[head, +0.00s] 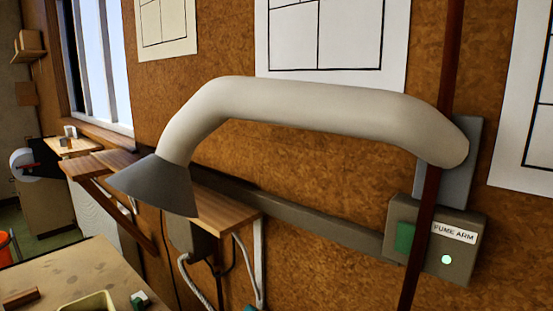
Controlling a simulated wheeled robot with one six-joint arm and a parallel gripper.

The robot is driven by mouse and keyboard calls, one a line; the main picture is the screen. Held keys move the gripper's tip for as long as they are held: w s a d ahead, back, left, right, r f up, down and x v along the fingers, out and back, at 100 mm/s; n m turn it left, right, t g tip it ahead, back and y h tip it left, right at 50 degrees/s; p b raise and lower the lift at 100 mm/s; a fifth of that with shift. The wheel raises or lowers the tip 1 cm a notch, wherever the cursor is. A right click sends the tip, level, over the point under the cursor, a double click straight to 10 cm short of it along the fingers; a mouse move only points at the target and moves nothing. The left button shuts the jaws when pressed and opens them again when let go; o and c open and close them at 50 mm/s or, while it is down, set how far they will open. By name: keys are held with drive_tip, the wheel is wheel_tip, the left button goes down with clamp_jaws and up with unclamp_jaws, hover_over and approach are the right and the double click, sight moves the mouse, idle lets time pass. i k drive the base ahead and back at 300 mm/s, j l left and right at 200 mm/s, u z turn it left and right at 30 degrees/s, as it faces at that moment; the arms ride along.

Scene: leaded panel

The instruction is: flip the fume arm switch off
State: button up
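The fume arm switch box (463,220) is a grey-brown box on the wall at the lower right, with a white label reading "FUME ARM". A green patch (404,237), perhaps the switch, shows on its left part. A pale green round light (446,259) glows at its lower right. A dark red upright bar crosses in front of the box and hides part of its face, so I cannot tell the switch position. The fume arm (310,103) is a thick pale duct above, ending in a dark grey hood (158,187). My gripper is not in view.
The dark red bar (443,120) runs from top to bottom before the wall. A wooden shelf (225,208) with hanging cables is under the hood. A workbench (75,275) with a tray and small items fills the lower left. A grey conduit (320,221) leads to the box.

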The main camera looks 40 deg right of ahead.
sight(406, 232)
drive_tip(key=j+z, duration=0.25)
drive_tip(key=k+z, duration=0.1)
drive_tip(key=z, duration=0.2)
drive_tip(key=j+z, duration=0.1)
drive_tip(key=z, duration=0.6)
drive_tip(key=k+j+z, duration=0.1)
drive_tip(key=z, duration=0.25)
drive_tip(key=i+l+z, duration=0.1)
drive_tip(key=z, duration=0.2)
drive_tip(key=i+z, duration=0.3)
drive_tip(key=k+l, duration=0.05)
